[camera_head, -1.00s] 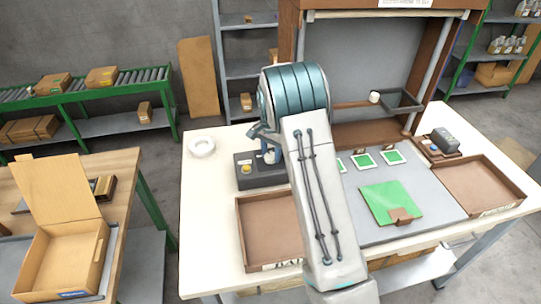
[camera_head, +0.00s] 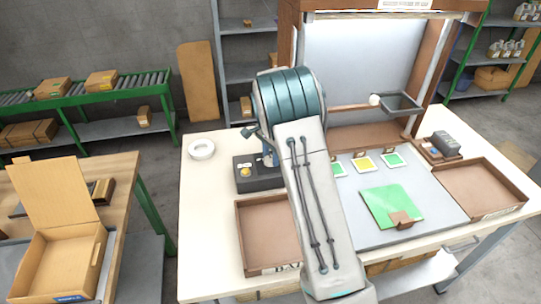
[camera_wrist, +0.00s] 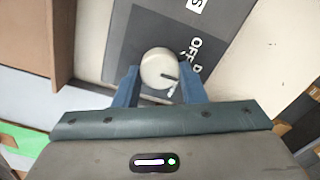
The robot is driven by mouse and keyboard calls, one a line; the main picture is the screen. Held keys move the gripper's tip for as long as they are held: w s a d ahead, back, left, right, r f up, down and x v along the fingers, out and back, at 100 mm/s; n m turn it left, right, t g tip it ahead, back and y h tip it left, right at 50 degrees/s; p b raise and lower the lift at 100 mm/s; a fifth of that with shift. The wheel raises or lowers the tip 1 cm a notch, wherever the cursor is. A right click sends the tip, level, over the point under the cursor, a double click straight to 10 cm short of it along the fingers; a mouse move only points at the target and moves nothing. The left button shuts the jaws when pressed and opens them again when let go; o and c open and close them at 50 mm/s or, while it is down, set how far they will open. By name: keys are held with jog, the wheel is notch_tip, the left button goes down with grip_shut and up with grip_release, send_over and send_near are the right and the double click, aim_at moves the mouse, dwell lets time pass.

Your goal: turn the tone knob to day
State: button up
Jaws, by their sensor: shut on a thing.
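The tone knob (camera_wrist: 158,66) is a round, pale grey dial with a dark pointer line, on a dark panel (camera_wrist: 133,42) in the wrist view. Its line points toward the lower right, near a small white tick. Partly covered white lettering, including "OFF" and a "D", lies right of it. My gripper (camera_wrist: 160,76) has its two blue fingers shut on the knob, one on each side. In the head view the dark control box (camera_head: 252,181) with a yellow button stands at the table's left, and my arm hides the knob.
A viewing booth (camera_head: 358,62) stands at the back of the white table (camera_head: 207,215). A brown tray (camera_head: 262,243) is in front of the box, with another tray (camera_head: 482,188) at right. A green sheet (camera_head: 388,204) lies on the grey mat. A white ring (camera_head: 202,149) lies at left.

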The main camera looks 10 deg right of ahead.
jog(key=o, duration=1)
notch_tip(320, 180, up, 14)
jog(key=b, duration=0.1)
jog(key=shift+b, duration=0.4)
